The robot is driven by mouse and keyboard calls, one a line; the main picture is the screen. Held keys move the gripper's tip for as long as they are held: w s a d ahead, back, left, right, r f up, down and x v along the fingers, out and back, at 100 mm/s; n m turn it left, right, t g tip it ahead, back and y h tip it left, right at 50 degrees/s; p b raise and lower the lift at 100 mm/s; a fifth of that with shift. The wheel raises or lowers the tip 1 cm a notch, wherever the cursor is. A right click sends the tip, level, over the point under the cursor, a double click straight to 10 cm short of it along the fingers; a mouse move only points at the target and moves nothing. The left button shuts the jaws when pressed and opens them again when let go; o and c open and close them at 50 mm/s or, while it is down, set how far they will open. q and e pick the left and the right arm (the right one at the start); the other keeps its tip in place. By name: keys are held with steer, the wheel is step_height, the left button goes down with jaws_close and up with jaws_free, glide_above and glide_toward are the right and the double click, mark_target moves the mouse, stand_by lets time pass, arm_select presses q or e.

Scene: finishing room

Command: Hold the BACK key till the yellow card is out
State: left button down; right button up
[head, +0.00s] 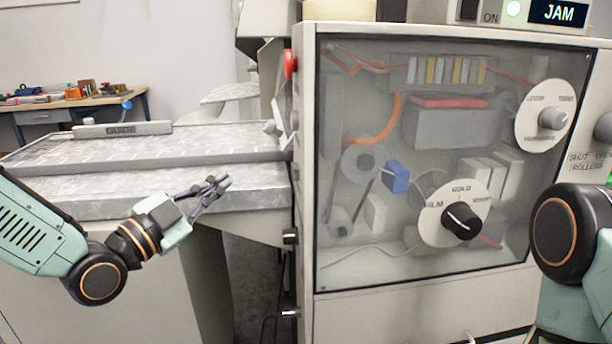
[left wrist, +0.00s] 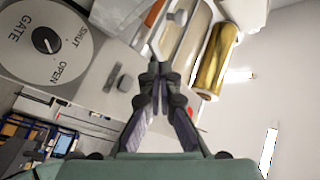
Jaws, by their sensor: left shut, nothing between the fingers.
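My left gripper (head: 216,186) is shut and empty above the front edge of the grey feed table, left of the machine. No BACK label is legible, so I cannot tell whether either block is that key. I make out no yellow card in either view. My right gripper is out of view.
The machine's clear front window (head: 345,265) carries a GOLD dial (head: 460,215). The feed table (head: 70,210) has a GUIDE bar (head: 122,129). The left wrist view shows a GATE dial (left wrist: 45,40) and a gold roll (left wrist: 216,60).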

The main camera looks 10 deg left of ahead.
mark_target(296, 172)
arm_select(q)
steer(key=w+d+r+m+h+b, duration=0.1)
steer(key=w+d+m+b, duration=0.1)
steer(key=d, duration=0.6)
steer(key=shift+d+m+b, duration=0.35)
steer(key=shift+m+b, duration=0.15)
steer(key=shift+b, duration=0.55)
steer(key=shift+w+d+r, duration=0.1)
steer(key=shift+d, duration=0.15)
stand_by(1.3)
steer(key=shift+d, duration=0.25)
